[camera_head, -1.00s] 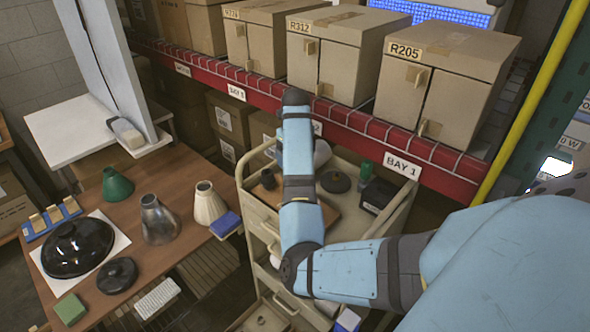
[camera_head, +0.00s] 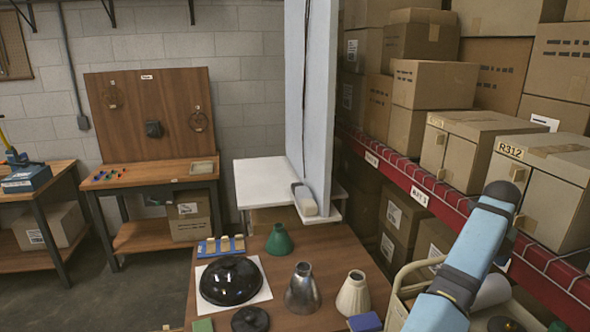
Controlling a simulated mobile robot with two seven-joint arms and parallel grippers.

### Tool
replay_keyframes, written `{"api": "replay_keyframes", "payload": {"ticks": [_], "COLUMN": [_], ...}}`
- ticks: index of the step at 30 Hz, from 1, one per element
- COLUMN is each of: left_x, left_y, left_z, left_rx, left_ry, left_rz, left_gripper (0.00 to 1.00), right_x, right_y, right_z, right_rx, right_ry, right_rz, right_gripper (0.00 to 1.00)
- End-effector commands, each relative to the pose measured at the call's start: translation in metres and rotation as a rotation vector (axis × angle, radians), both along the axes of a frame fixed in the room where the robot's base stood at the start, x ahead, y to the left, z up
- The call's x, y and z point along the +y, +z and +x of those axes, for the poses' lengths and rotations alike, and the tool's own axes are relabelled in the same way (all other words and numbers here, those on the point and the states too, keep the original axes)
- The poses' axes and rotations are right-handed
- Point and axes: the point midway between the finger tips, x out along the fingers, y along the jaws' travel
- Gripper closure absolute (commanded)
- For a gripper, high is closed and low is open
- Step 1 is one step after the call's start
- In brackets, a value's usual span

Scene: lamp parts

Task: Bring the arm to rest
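My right arm (camera_head: 468,265) reaches up from the bottom right, over the beige cart (camera_head: 400,305). Its dark joint (camera_head: 503,192) is in front of the shelf boxes. No fingers of my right gripper show, and my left arm and gripper are out of view. On the wooden table (camera_head: 335,255) stand a green shade (camera_head: 279,240), a grey metal shade (camera_head: 302,290) and a cream ribbed shade (camera_head: 353,295). A glossy black dome (camera_head: 231,280) lies on a white sheet, with a black disc (camera_head: 250,320) in front of it.
A blue rack (camera_head: 220,246) and a blue block (camera_head: 364,322) are also on the table. A white panel (camera_head: 310,100) rises from a white shelf (camera_head: 262,180) behind it. A red-edged shelf (camera_head: 450,205) with cartons runs along the right. Open floor lies at left.

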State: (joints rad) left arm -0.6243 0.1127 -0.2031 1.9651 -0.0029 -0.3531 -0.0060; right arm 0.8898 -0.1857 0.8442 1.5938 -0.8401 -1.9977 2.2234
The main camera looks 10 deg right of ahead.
Motion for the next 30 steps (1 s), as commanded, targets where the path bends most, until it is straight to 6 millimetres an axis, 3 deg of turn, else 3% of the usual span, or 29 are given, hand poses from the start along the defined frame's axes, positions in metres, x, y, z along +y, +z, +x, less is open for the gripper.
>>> {"api": "replay_keyframes", "payload": {"ticks": [8, 14, 20, 30], "left_x": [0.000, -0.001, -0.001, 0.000], "left_y": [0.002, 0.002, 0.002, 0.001], "left_z": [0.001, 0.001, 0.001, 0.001], "left_rx": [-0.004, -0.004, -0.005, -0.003], "left_ry": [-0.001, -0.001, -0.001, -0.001], "left_rz": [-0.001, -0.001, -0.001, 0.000], "left_gripper": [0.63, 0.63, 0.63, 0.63], "right_x": [-0.013, 0.003, 0.042, 0.149], "right_y": [-0.047, -0.076, -0.104, -0.150], "right_z": [-0.054, -0.090, -0.129, -0.221], "right_rx": [0.044, 0.124, 0.219, 0.296], "right_ry": [0.499, 0.993, 1.535, 2.510], "right_rz": [-0.226, -0.375, -0.476, -0.525], "right_gripper": [0.12, 0.12, 0.12, 0.12]}}
